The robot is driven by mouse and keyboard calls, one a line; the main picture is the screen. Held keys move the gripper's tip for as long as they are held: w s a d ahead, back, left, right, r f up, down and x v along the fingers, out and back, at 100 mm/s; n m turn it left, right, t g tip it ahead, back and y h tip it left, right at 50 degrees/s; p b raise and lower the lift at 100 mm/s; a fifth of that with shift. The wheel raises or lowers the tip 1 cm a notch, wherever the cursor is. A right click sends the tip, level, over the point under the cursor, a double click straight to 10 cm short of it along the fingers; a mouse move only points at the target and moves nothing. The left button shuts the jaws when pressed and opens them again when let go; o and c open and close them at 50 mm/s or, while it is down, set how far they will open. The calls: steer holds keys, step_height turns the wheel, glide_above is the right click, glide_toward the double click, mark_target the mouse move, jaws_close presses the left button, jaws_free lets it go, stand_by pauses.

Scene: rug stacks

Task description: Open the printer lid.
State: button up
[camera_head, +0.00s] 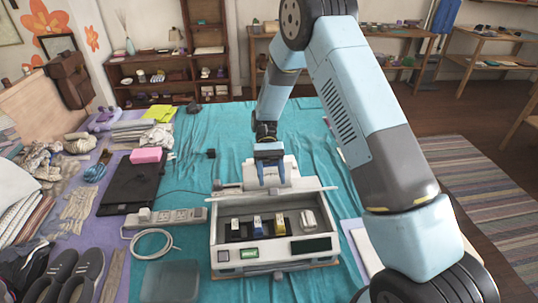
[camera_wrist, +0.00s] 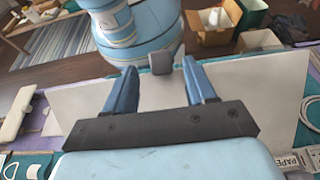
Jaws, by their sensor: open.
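The printer (camera_head: 222,262) is a pale box on the turquoise cloth, with a dark display on its front. Its top is uncovered, and coloured cartridges show inside. The lid (camera_head: 320,191) stands raised at the back of the printer, seen nearly edge-on; how far it tilts is hard to tell. My gripper (camera_head: 273,180) is over the back of the printer, at the raised lid, with its blue fingers apart. In the wrist view my gripper (camera_wrist: 158,70) is open with nothing held between its fingers. A broad pale panel (camera_wrist: 255,95), likely the lid, lies behind them; contact is unclear.
A power strip (camera_head: 180,216) and coiled white cable (camera_head: 152,243) lie left of the printer. A black flat case (camera_head: 128,188) with a pink block (camera_head: 146,155) lies farther left. Shoes (camera_head: 82,276) are at the front left. Cloth behind the printer is mostly clear.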

steer(key=v, duration=1.1)
steer(key=shift+w+f, duration=0.1)
steer(key=shift+f, duration=0.05)
